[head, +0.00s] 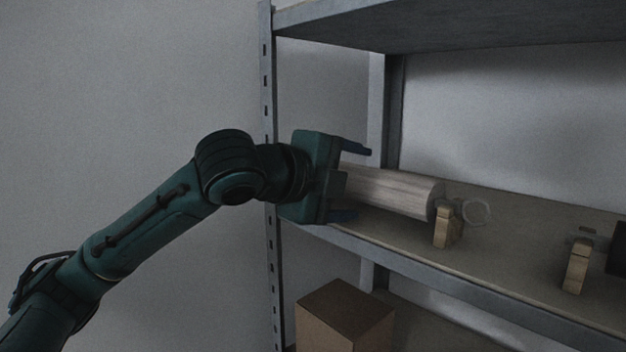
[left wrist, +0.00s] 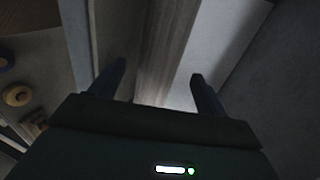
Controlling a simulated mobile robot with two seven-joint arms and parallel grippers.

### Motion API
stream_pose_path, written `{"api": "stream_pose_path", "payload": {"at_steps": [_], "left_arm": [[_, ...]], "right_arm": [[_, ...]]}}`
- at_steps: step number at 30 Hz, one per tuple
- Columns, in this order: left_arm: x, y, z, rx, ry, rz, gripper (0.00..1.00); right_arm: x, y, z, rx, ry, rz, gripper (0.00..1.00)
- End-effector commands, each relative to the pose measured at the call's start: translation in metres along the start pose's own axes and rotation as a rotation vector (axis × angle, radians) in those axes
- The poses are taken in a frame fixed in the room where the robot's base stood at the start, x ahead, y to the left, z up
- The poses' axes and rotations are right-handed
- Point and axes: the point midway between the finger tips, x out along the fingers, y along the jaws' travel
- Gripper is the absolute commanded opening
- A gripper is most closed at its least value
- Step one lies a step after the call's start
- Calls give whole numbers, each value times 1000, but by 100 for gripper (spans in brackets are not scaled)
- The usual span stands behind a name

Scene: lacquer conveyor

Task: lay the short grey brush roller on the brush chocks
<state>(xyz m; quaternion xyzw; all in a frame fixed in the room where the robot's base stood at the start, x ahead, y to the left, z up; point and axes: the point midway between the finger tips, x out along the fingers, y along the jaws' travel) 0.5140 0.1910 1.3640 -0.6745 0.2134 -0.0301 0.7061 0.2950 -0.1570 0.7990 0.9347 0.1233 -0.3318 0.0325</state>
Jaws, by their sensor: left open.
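A pale grey roller (head: 395,192) lies lengthwise on the middle shelf, its right end beside a wooden chock (head: 442,228). Whether the chock bears that end I cannot tell. A second wooden chock (head: 576,266) stands apart further right. My left gripper (head: 358,182) is open at the roller's left end, which it hides, with one finger above and one below. In the left wrist view, a long grey-brown streaked surface (left wrist: 165,45), apparently the roller, runs between the open fingers (left wrist: 158,75). My right gripper is not in view.
A pale ring-like piece (head: 476,212) lies just past the roller's right end. A dark object (head: 617,248) is at the right edge. The rack upright (head: 268,150) and upper shelf (head: 440,25) bound the space. A cardboard box (head: 345,318) sits below.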

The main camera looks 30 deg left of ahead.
Motion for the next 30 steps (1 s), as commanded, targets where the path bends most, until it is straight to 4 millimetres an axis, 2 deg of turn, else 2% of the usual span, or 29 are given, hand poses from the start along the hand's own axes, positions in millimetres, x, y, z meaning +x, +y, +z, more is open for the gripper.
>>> {"api": "stream_pose_path", "payload": {"at_steps": [6, 13, 18, 30], "left_arm": [[-52, 1, 1, 3, -3, -5, 76], [-93, 0, 1, 1, -3, -4, 76], [-106, 0, 0, 1, 0, -3, 76], [-107, 0, 0, 1, 0, -2, 76]], "right_arm": [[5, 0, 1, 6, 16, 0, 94], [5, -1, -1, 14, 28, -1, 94], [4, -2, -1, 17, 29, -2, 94], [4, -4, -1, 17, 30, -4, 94]]}}
